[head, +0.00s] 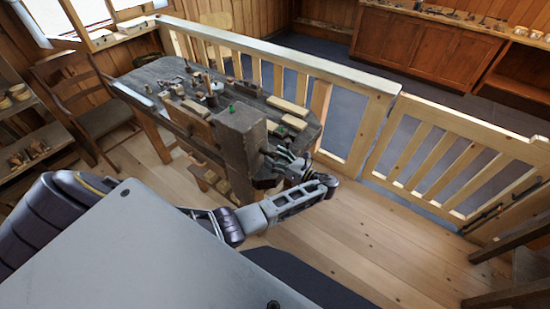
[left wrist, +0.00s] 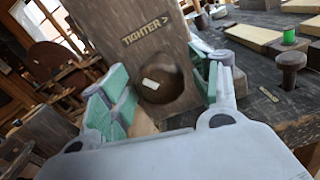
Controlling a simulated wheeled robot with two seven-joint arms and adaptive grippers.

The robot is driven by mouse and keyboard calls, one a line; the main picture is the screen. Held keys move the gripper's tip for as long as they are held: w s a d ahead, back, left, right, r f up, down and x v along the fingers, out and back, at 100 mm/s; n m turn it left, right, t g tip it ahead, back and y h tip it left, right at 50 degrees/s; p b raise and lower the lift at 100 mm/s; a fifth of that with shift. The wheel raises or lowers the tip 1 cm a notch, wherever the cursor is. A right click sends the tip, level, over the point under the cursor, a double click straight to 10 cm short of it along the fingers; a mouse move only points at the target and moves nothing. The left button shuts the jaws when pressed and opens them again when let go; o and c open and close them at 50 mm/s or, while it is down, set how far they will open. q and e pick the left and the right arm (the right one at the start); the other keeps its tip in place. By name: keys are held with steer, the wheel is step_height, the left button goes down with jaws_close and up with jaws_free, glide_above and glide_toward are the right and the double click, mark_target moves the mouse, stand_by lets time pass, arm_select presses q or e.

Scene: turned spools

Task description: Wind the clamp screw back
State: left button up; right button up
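A dark wooden upright block (head: 240,135) stands at the near end of the workbench. In the left wrist view the block (left wrist: 140,45) bears a label (left wrist: 146,31) reading "TIGHTER >". Below the label is a round brown wooden end with a small white mark, seemingly the clamp screw (left wrist: 165,88). My left gripper (head: 280,161) is at the block's right side in the head view. In the left wrist view its green-padded fingers (left wrist: 165,95) are spread either side of the round end, with visible gaps. The screw is hidden in the head view. My right gripper is not in view.
The workbench (head: 150,76) holds several small tools, pale wood strips (head: 287,106) and a green-topped item (head: 231,108). A wooden railing (head: 290,62) runs behind it, with a gate (head: 440,150) at right. A chair (head: 90,95) stands at left. Floor in front is clear.

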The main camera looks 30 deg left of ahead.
arm_select(q)
steer(key=c, duration=0.9)
steer(key=shift+c, duration=0.2)
